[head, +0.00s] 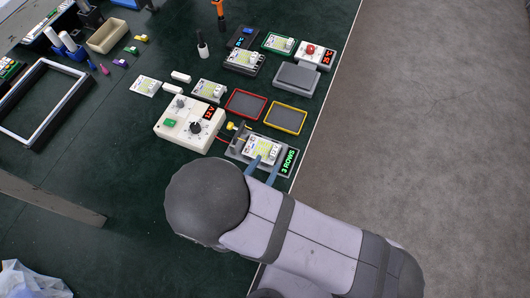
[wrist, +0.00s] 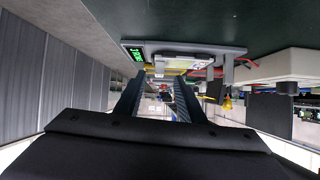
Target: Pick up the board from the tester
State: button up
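The tester (head: 235,153) is a grey base near the table's right edge, with a green "3 ROWS" display (head: 289,162). The board (head: 262,148), white with yellow-green parts, lies on it. My gripper (head: 264,166) is at the near side of the board, its two blue fingers apart with nothing seen held. The wrist view, which looks upside down, shows the tester (wrist: 233,51) and the board (wrist: 185,63) edge-on beyond the open fingers of my gripper (wrist: 158,88). Whether a finger touches the board cannot be told.
A white power box (head: 183,133) with a knob stands left of the tester, with red and yellow leads between. A red-rimmed tray (head: 246,104) and a yellow-rimmed tray (head: 285,118) lie behind. Other boards sit farther back.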

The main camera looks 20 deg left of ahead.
aim_at(274, 152)
jog(key=shift+s+d+r+n+t, duration=0.2)
jog(key=shift+s+n+t, duration=0.3)
jog(key=shift+s+t, duration=0.2)
jog(key=shift+p+x, duration=0.9)
jog(key=shift+x, duration=2.15)
jog(key=shift+w+a+f, duration=0.1)
jog(key=shift+w+f, duration=0.05)
jog(key=shift+w, duration=0.5)
grip_shut()
